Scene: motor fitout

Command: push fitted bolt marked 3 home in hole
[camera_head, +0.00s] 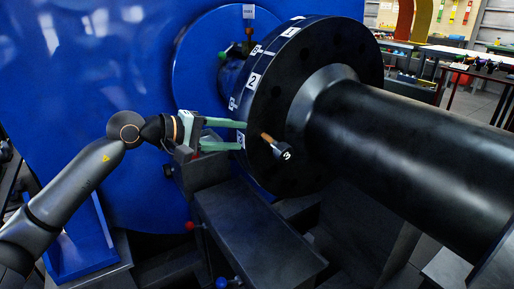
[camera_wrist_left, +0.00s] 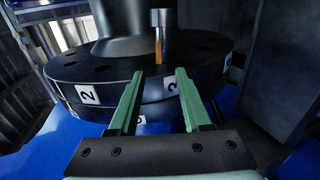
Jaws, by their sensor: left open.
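A length of orange-brown shank (camera_head: 267,138) shows between head and flange. In the left wrist view the bolt (camera_wrist_left: 161,20) stands upright from the flange (camera_wrist_left: 110,70), beyond the fingertips. My left gripper (camera_head: 244,134) is open, its green fingers pointing at the flange rim near the 3 label. In the wrist view the gripper (camera_wrist_left: 159,74) has nothing between its fingers. The hole is hidden by the bolt. My right gripper is out of view.
A thick black shaft (camera_head: 400,150) runs from the flange to the lower right. A large blue housing (camera_head: 90,60) stands behind. A dark block (camera_head: 255,235) lies below the gripper.

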